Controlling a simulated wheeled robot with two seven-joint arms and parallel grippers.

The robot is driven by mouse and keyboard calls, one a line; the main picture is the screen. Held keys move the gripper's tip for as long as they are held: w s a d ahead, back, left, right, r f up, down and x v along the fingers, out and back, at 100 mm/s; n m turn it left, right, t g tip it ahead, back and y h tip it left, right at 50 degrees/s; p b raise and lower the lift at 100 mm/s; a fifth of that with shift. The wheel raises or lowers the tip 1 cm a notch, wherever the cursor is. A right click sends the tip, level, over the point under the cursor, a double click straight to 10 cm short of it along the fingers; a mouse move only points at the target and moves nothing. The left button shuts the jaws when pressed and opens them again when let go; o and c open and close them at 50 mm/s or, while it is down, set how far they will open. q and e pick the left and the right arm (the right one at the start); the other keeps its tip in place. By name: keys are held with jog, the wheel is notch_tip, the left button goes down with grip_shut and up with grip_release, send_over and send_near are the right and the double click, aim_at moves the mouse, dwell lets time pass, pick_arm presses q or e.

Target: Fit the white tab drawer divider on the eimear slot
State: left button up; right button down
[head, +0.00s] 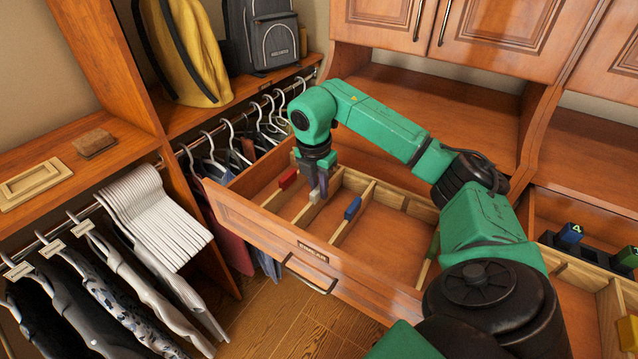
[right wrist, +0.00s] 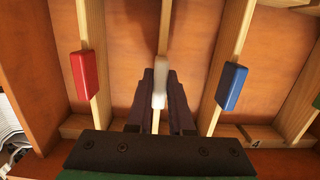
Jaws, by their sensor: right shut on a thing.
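The white tab drawer divider (right wrist: 159,96) is a thin wooden strip with a white tab, between the fingers of my right gripper (right wrist: 160,100). In the head view my right gripper (head: 319,188) reaches down into the open drawer, and the white tab (head: 314,197) shows at its fingertips. The gripper is shut on the divider. The drawer front bears a label (head: 313,252) that seems to read EIMEAR. The divider lies between the red-tab divider and the blue-tab divider. Whether its ends sit in slots cannot be told. My left gripper is not in view.
The red tab (head: 288,179) and blue tab (head: 352,208) stand close on either side, with a green tab (head: 434,246) farther right. A number 4 marks the wood rail in the right wrist view (right wrist: 255,144). Hangers and clothes (head: 155,220) hang left of the drawer.

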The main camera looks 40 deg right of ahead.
dwell(0.3)
jog(key=c, duration=0.7)
grip_release()
jog(key=shift+c, duration=0.2)
jog(key=shift+f, duration=0.1)
jog(key=shift+a+r, duration=0.1)
jog(key=shift+r, duration=0.45)
jog(key=r, duration=0.4)
jog(key=shift+a+b, duration=0.2)
jog(key=shift+b, duration=0.2)
notch_tip(320, 180, up, 9)
jog(key=a+p, duration=0.1)
jog(key=p, duration=0.4)
jog(key=shift+s+r, duration=0.2)
jog(key=shift+s, duration=0.1)
